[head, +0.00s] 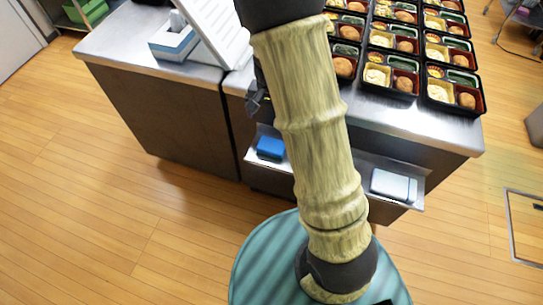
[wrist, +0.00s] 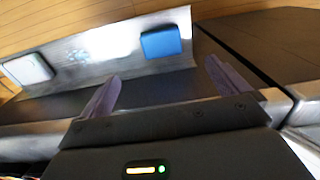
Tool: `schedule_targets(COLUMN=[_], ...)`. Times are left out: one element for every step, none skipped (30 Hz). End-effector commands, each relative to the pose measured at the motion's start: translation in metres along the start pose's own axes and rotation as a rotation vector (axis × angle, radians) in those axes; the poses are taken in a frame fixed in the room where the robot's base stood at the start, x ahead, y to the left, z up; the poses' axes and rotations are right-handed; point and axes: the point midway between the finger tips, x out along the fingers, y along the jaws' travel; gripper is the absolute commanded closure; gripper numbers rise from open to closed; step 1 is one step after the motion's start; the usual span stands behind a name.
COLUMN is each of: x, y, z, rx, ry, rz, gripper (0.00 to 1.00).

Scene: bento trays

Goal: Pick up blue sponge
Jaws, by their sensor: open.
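The blue sponge (head: 270,148) is a small blue block lying at the left end of a metal shelf (head: 356,170) on the counter's front. It also shows in the wrist view (wrist: 161,42), beyond my fingers. My gripper (wrist: 165,90) is open and empty, its two fingers spread wide. The sponge stands apart from the fingers, ahead of the gap between them. In the head view my arm hides most of the gripper; a dark part of it (head: 258,98) shows near the counter edge above the sponge.
A white and grey block (head: 394,185) lies at the shelf's right end. Several filled bento trays (head: 392,84) stand on the metal counter. A tissue box (head: 174,40) and a white slatted panel (head: 217,30) stand on the left counter. The wooden floor at left is clear.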

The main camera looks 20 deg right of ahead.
Motion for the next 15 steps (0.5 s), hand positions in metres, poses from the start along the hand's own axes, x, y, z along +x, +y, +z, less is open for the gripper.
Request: schedule_targets(x=[0.0103,0.0115,0.0119,0.0116,0.0109,0.0101,0.0098,0.0097,0.0097,0.0097,0.0098,0.0106,0.0119,0.0138,0.0174], y=[-0.0029,-0.0036,-0.004,-0.004,-0.0039,-0.0036,-0.0034,-0.0032,-0.0031,-0.003,-0.0029,-0.0028,-0.0027,-0.0026,-0.0024], z=[-0.0032,-0.0045,-0.0057,-0.0063,-0.0065,-0.0064,-0.0064,-0.0063,-0.0063,-0.0063,-0.0062,-0.0062,-0.0061,-0.0059,-0.0058], rx=[0.014,0.021,0.027,0.029,0.03,0.03,0.03,0.03,0.03,0.03,0.03,0.03,0.03,0.03,0.03], ry=[-0.002,-0.003,-0.003,-0.003,-0.003,-0.003,-0.003,-0.004,-0.004,-0.004,-0.004,-0.004,-0.004,-0.005,-0.006], rz=[0.005,0.006,0.007,0.008,0.008,0.007,0.007,0.007,0.007,0.007,0.007,0.007,0.008,0.008,0.009], gripper=[0.0,0.0,0.0,0.0,0.0,0.0,0.0,0.0,0.0,0.0,0.0,0.0,0.0,0.0,0.0])
